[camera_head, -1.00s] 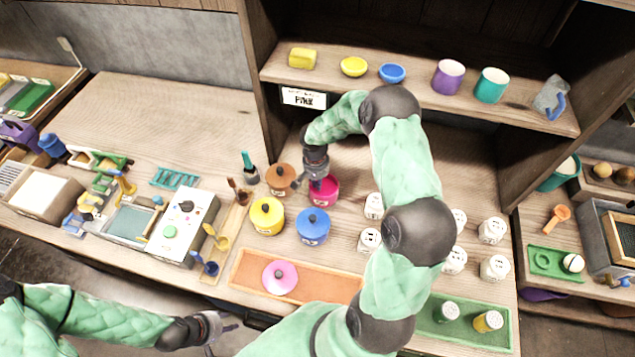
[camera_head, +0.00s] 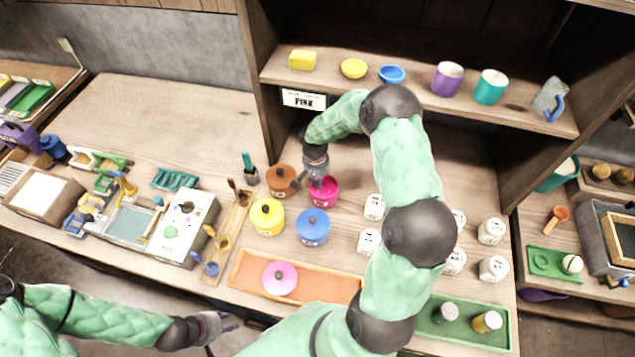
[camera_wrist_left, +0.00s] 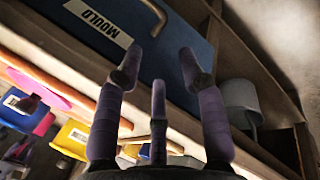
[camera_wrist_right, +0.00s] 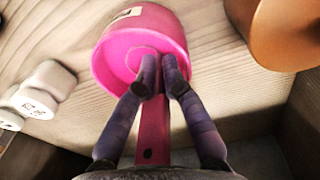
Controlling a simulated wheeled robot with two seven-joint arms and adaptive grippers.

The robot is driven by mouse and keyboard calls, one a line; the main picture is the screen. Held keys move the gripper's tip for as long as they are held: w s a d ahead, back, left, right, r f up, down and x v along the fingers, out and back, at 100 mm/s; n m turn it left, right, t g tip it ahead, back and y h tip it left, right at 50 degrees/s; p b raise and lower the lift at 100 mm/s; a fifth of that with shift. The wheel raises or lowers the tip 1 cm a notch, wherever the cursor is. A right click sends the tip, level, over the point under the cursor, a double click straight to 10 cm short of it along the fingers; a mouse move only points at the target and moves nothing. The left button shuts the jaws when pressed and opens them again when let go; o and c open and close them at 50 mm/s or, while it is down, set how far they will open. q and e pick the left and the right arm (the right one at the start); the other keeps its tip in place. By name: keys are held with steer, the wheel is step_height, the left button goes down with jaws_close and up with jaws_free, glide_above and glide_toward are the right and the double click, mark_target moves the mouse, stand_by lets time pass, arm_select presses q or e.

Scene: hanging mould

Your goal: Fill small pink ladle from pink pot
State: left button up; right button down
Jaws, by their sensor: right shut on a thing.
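The pink pot (camera_head: 323,192) stands uncovered on the counter between the brown pot and the white jars. In the right wrist view I look into the open pot (camera_wrist_right: 118,68) and see its bright pink inside. My right gripper (camera_wrist_right: 160,82) is shut on the handle of the small pink ladle (camera_wrist_right: 153,128); its lower end is over or inside the pot. In the head view this gripper (camera_head: 318,176) is above the pot. The pink lid (camera_head: 280,278) lies on the orange tray. My left gripper (camera_wrist_left: 160,65) is open and empty, below the counter front.
White jars (camera_head: 368,241) are to the right. A shelf (camera_head: 425,92) with cups and bowls hangs above, with a "PINK" sign (camera_head: 304,99).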

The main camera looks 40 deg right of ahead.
steer(key=shift+r+p, duration=1.75)
steer(key=shift+r, duration=1.7)
